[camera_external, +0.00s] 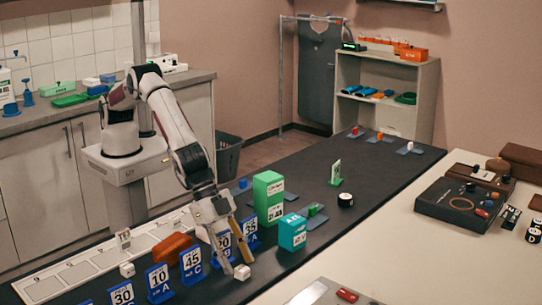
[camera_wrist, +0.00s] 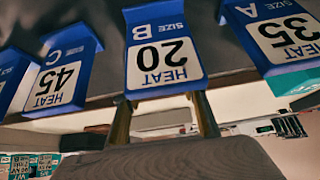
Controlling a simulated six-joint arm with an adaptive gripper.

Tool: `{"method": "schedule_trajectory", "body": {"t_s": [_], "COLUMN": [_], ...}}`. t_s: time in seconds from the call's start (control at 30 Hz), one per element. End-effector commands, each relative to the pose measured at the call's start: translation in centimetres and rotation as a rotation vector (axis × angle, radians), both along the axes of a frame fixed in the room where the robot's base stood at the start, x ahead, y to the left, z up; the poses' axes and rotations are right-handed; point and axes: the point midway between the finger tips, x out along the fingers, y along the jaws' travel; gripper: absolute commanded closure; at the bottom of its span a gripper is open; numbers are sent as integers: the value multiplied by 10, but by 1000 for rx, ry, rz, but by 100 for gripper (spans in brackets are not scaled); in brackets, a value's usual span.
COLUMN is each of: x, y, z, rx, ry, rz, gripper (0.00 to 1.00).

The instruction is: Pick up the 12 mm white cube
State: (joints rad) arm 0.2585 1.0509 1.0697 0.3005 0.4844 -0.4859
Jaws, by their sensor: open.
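A small white cube (camera_external: 242,272) sits on the dark table near the front, right by the fingertips of my gripper (camera_external: 235,262). A second small whitish cube (camera_external: 127,269) stands further left, near the pale strip. Neither carries a readable size. My gripper points down beside the blue number signs, its fingers spread. In the wrist view the two fingers (camera_wrist: 163,122) stand apart below the blue HEAT 20 sign (camera_wrist: 165,50), which appears upside down. I cannot make out a cube in the wrist view, nor tell whether the fingers touch the near cube.
Blue signs, among them 45 (camera_external: 192,262), 10 (camera_external: 159,283) and 30 (camera_external: 122,294), stand close around my gripper. An orange block (camera_external: 171,247) is behind them. A green box (camera_external: 268,198) and teal box (camera_external: 292,232) stand to the right.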

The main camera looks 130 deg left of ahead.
Motion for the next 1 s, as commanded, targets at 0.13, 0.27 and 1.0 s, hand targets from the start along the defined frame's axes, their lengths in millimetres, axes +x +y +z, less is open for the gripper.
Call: {"method": "schedule_trajectory", "body": {"t_s": [0.13,0.27,1.0], "x": [7,10,11], "y": [0,0,0], "z": [-9,-14,-15], "rx": [-1,-1,-1], "ry": [-1,-2,-2], "rz": [1,1,1], "gripper": [59,59,94]}}
